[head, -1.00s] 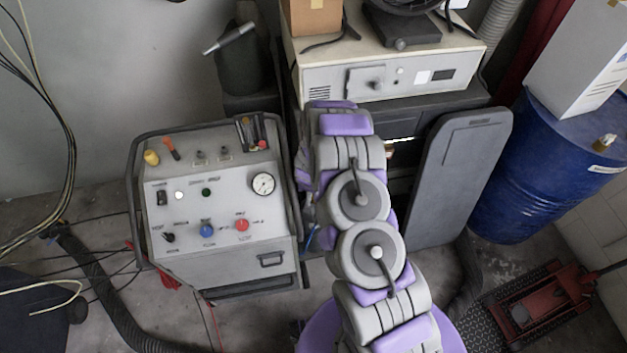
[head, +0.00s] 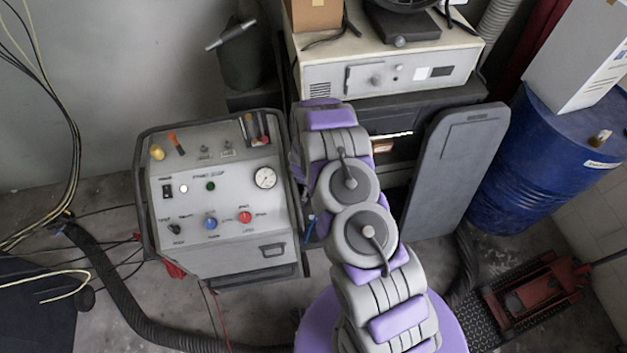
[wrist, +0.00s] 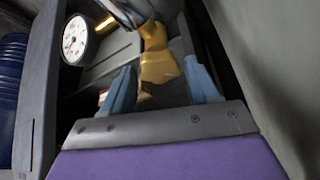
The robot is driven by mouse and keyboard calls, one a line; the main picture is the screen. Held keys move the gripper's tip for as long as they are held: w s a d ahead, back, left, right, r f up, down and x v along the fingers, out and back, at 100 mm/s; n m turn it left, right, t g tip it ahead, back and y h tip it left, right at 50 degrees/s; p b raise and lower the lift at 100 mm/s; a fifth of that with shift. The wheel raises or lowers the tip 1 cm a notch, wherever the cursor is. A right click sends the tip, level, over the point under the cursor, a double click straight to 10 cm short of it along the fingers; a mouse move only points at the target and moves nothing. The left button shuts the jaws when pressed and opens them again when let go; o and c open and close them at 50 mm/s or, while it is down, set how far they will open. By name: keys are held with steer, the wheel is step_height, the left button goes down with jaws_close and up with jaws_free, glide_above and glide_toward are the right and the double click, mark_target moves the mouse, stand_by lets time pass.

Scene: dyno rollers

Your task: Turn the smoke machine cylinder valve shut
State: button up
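A brass valve (wrist: 158,66) shows in the wrist view, directly ahead of my gripper (wrist: 162,76). A grey metal part (wrist: 128,12) rises above the valve. My gripper's two blue-grey fingers are spread apart, with the lower brass part between them in the picture. I cannot tell whether either finger touches it. A round white gauge (wrist: 76,40) is at the upper left of the valve. In the head view my own arm reaches away from me, and my gripper and the valve are hidden behind it.
A grey control console (head: 215,248) with knobs and a gauge stands left of my arm. A dark upright panel (head: 455,165) and a blue drum (head: 530,170) stand right. A red jack (head: 540,297) and a black hose (head: 120,300) lie on the floor. A cream box (head: 330,80) is behind.

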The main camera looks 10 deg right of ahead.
steer(key=o, duration=0.3)
steer(key=shift+a, duration=0.1)
steer(key=shift+o, duration=0.2)
steer(key=shift+f+b, duration=0.15)
steer(key=shift+b, duration=0.65)
